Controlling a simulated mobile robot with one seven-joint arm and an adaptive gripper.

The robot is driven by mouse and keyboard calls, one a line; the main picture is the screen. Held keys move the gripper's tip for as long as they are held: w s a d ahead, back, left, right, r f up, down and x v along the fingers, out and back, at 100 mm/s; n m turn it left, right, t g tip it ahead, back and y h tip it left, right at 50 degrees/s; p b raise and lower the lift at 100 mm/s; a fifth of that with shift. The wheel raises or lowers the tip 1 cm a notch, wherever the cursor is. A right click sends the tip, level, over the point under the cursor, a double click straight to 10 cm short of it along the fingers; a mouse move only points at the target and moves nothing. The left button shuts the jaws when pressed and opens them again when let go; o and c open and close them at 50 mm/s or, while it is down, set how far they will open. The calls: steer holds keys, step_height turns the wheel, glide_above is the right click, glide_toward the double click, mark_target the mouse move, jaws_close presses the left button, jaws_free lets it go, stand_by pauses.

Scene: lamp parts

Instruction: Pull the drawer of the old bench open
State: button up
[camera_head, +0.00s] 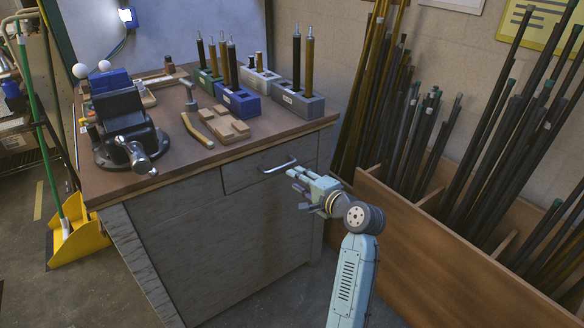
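The old bench (160,255) has a brown top and grey wooden front. Its drawer (238,174) sits under the right part of the top, with its front flush with the bench. A pale bar handle (279,166) is on the drawer front. My gripper (294,181) is just below and to the right of the handle in the picture, its fingers pointing left toward the bench. The fingers look apart, with nothing seen between them. I cannot tell how far the fingers are from the handle in depth.
A vise (122,125), wooden pieces (216,124) and coloured blocks with upright rods (237,98) stand on the bench. A wooden rack (400,225) full of dark rods stands close to my arm on the right. A yellow dustpan (78,236) is at left.

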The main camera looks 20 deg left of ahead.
mark_target(279, 169)
steer(key=p+x, duration=0.1)
steer(key=x, duration=0.9)
steer(key=shift+a+r, duration=0.1)
steer(key=shift+a, duration=0.25)
jaws_close()
stand_by(0.3)
